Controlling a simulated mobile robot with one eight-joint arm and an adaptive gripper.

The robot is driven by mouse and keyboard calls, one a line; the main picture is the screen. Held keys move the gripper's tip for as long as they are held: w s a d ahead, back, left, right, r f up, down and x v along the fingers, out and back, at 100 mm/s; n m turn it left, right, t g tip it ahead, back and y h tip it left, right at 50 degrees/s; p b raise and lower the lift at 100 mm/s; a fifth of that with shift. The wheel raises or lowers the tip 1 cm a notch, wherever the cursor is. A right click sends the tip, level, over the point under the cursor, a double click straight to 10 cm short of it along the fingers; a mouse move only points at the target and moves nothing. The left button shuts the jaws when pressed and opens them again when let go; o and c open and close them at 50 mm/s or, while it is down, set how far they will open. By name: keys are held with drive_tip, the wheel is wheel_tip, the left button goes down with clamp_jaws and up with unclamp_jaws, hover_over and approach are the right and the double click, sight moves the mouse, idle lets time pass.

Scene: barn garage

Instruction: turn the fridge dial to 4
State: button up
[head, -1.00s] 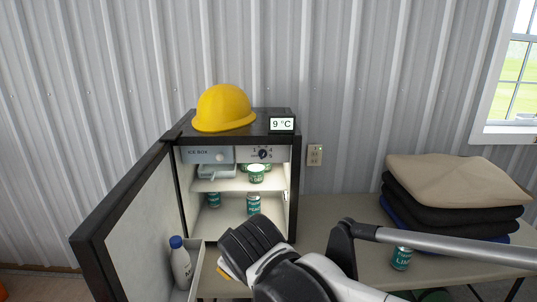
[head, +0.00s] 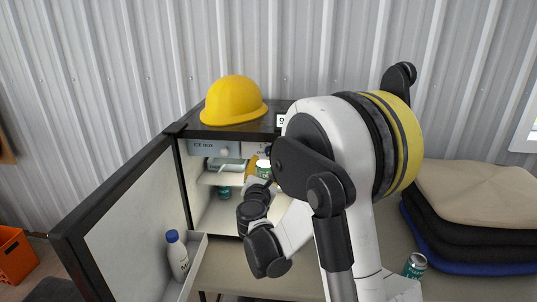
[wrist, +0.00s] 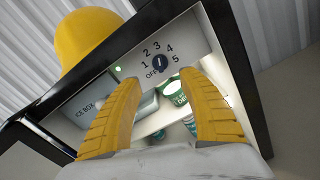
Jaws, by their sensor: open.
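The fridge dial (wrist: 160,63) is a small dark knob on the white panel inside the open fridge (head: 184,205). In the wrist view, OFF and the numbers 1 to 5 surround it. Its pale mark is too small to read surely. In the head view my arm hides the dial. My gripper (wrist: 162,82) is open, its two yellow fingers spread left and right below the dial, with nothing between them that it holds. In the head view a yellow finger of the gripper shows at the fridge opening (head: 251,166).
The fridge door (head: 115,225) stands open at left, with a bottle (head: 177,255) in its shelf. A yellow helmet (head: 233,100) sits on top. The ice box (head: 208,149) is left of the dial; a green-white tub (wrist: 172,90) stands below. Folded cloths (head: 470,190) lie at right.

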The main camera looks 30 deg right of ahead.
sight(268, 154)
drive_tip(key=b+x, duration=0.1)
drive_tip(key=x, duration=0.7)
drive_tip(key=shift+w+d+b, duration=0.25)
drive_tip(key=shift+b, duration=0.05)
drive_tip(key=shift+c, duration=0.2)
clamp_jaws()
